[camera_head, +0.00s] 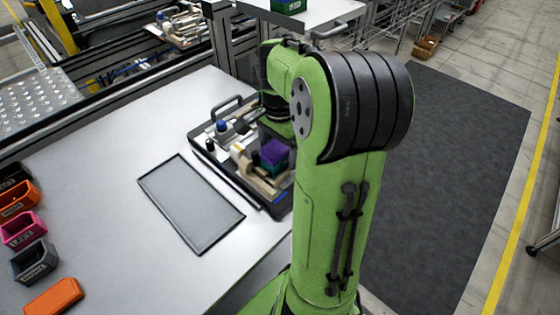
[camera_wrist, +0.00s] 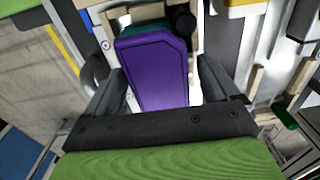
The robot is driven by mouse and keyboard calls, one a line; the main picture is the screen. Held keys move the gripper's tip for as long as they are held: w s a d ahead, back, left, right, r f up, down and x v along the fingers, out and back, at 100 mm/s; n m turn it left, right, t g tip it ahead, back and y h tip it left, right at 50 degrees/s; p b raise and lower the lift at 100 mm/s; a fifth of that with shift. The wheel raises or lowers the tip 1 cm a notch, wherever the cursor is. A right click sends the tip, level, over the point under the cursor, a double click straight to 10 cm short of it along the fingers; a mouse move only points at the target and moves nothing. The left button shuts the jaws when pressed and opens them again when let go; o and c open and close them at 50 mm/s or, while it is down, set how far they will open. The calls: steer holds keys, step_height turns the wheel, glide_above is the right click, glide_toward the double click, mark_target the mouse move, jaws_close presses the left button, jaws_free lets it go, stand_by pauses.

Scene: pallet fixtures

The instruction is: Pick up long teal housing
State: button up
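A teal housing (camera_head: 272,166) sits in the fixture tray, with a purple block (camera_head: 276,153) on top of it. In the wrist view the purple block (camera_wrist: 152,70) lies between my fingers and covers most of the teal part; a strip of teal (camera_wrist: 148,26) shows at its far end. My gripper (camera_wrist: 161,66) is open, one finger on each side of the purple block. A pale gap shows at the right finger; contact at the left finger cannot be told. In the head view my arm hides most of the gripper.
The dark fixture tray (camera_head: 223,178) holds several beige fixtures and has a handle at its back. A flat grey panel (camera_head: 190,203) lies left of it on the table. Several small bins, including an orange one (camera_head: 17,200), line the left edge. Bare table lies between.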

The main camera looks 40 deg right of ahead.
steer(key=shift+s+a+f, duration=0.15)
steer(key=shift+f, duration=0.05)
steer(key=shift+s, duration=0.1)
steer(key=c, duration=0.8)
steer(key=shift+f, duration=0.1)
jaws_close()
steer(key=r+p, duration=0.1)
steer(key=r, duration=0.2)
steer(key=r+p, duration=0.2)
steer(key=r, duration=0.2)
steer(key=r+p, duration=0.1)
steer(key=r, duration=0.2)
steer(key=shift+w+r, duration=0.15)
steer(key=shift+w, duration=0.15)
